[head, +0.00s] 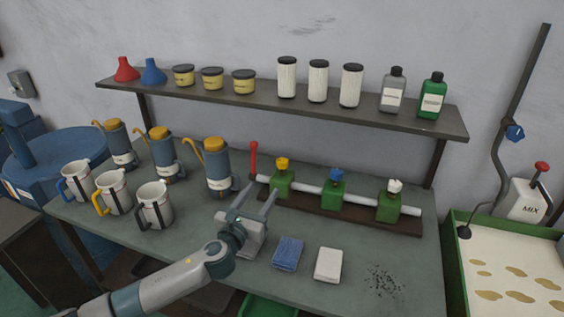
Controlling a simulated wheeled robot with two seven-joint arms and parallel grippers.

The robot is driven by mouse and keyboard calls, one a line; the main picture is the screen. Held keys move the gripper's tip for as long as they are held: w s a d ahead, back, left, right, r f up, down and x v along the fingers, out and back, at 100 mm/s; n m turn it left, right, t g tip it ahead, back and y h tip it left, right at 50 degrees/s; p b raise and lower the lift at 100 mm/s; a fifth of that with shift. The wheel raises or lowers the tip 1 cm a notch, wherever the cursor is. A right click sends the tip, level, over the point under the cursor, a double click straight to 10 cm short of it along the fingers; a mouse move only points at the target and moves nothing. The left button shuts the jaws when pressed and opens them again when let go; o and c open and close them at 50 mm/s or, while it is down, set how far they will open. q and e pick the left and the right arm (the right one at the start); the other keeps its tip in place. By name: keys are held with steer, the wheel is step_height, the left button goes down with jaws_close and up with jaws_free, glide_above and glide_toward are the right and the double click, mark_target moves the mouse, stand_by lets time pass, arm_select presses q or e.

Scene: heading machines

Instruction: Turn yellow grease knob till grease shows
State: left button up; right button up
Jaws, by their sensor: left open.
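The yellow grease knob (283,163) sits on top of the leftmost green block (282,184) of a pipe unit at the back right of the bench. A blue knob (336,174) and a white knob (395,185) top the other two green blocks. My left gripper (259,194) is open and empty. Its fingers point away from me, in front of and a little left of the yellow-knob block in the picture. I cannot tell whether it touches anything. I see no grease at the block. My right gripper is not in view.
A red-handled lever (253,160) stands at the pipe's left end. Oil cans (217,172) and white jugs (155,207) fill the bench's left. A blue cloth (288,253) and a white cloth (328,265) lie in front. Dark specks (383,281) lie at the right. A shelf (280,104) hangs above.

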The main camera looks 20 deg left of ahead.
mark_target(280, 166)
arm_select(q)
steer(key=shift+w+f, duration=0.1)
steer(key=shift+f, duration=0.05)
steer(key=w, duration=0.5)
steer(key=w+p, duration=0.1)
steer(key=w, duration=0.4)
steer(key=w+d+p, duration=0.1)
steer(key=w, duration=0.4)
steer(key=shift+w, duration=1.15)
steer(key=c, duration=1)
